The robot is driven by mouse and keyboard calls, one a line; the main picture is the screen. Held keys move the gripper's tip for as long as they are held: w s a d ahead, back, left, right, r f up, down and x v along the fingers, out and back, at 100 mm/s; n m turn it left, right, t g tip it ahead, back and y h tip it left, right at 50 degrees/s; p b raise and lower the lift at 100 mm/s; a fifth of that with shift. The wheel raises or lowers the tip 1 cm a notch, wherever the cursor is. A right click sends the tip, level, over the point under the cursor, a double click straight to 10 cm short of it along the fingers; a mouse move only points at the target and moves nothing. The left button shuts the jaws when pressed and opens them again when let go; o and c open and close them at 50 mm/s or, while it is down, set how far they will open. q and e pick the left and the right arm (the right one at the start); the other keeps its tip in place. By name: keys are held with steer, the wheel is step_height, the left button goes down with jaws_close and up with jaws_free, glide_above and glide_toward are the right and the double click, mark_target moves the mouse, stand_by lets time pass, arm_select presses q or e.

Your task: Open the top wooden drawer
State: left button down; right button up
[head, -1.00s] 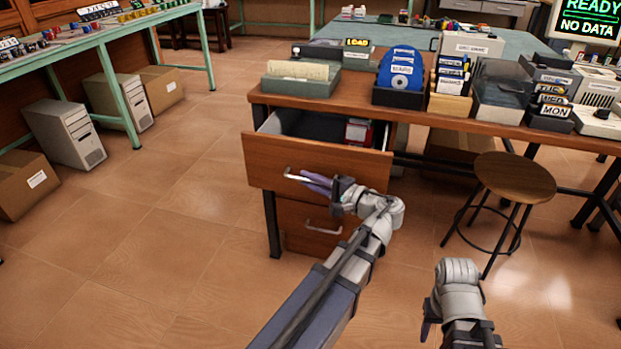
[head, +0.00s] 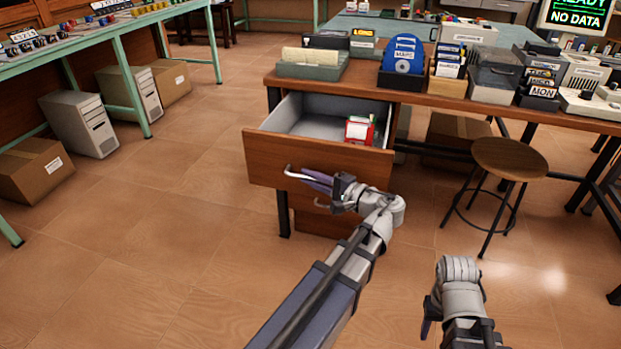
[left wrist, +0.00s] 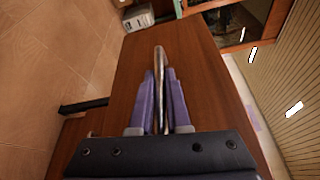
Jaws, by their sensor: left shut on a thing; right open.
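The top wooden drawer (head: 262,160) stands pulled well out of the desk, its grey interior showing. A red, white and green box (head: 359,130) lies inside at the right. My left gripper (head: 312,179) is at the drawer front, shut on the metal drawer handle (head: 291,172). In the left wrist view, the purple fingers (left wrist: 158,100) close on both sides of the handle (left wrist: 159,62), in front of the brown drawer front (left wrist: 200,75). My right gripper (head: 427,318) hangs at the lower right, away from the desk; its fingers are mostly hidden.
The desk top (head: 440,100) holds a card tray (head: 312,66), blue discs (head: 402,56) and several boxes. A round stool (head: 508,158) stands at the right. Cardboard boxes (head: 35,170) and computer towers (head: 80,122) stand at the left. The floor before the drawer is clear.

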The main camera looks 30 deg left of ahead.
arm_select(q)
steer(key=c, duration=0.9)
jaws_free()
steer(key=d, duration=0.5)
steer(key=s+d, duration=0.1)
steer(key=d, duration=0.1)
steer(key=shift+d+r+p, duration=0.3)
steer(key=shift+d, duration=0.05)
steer(key=shift+d, duration=0.1)
